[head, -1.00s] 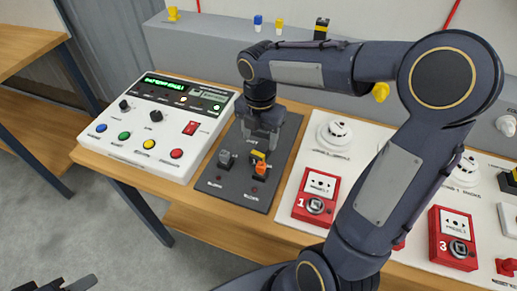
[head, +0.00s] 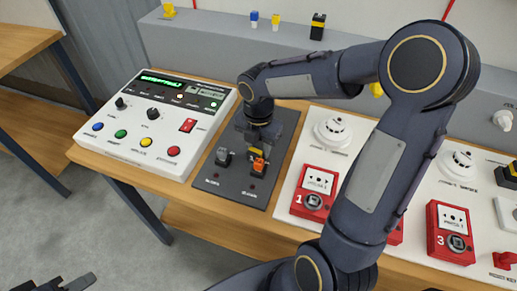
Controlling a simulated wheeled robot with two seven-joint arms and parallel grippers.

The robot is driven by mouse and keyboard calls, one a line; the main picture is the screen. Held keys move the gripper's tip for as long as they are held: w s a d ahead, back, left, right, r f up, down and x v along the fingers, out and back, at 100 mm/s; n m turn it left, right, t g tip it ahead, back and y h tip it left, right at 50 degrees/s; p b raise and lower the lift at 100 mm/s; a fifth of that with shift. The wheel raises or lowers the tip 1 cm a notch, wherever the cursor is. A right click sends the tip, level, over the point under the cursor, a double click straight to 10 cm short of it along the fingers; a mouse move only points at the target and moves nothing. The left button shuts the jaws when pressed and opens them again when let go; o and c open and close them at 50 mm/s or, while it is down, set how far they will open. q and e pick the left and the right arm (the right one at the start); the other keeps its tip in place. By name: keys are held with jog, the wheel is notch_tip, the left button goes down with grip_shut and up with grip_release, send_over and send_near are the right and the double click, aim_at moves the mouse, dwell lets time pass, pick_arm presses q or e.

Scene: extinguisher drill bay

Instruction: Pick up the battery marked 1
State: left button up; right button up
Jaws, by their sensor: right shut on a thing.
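My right gripper (head: 258,149) points down over the dark plate (head: 228,190) on the bench. It is shut on a small orange and yellow piece (head: 259,165) with dark parts, at the plate's right side; my fingers hide its top. I cannot read a number on it, so I cannot tell whether it is the battery marked 1. A grey piece (head: 223,158) stands to its left on the plate. Only a dark part of my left gripper (head: 60,284) shows at the bottom left edge; its jaws are unclear.
A white control console (head: 158,125) stands left of the plate. A white board with red boxes (head: 315,192), one marked 1, and detectors (head: 333,130) lies right. Small blocks, one black with a yellow band (head: 318,28), stand on the grey ledge behind.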

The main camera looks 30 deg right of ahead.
jog(key=c, duration=0.3)
jog(key=shift+r, duration=0.1)
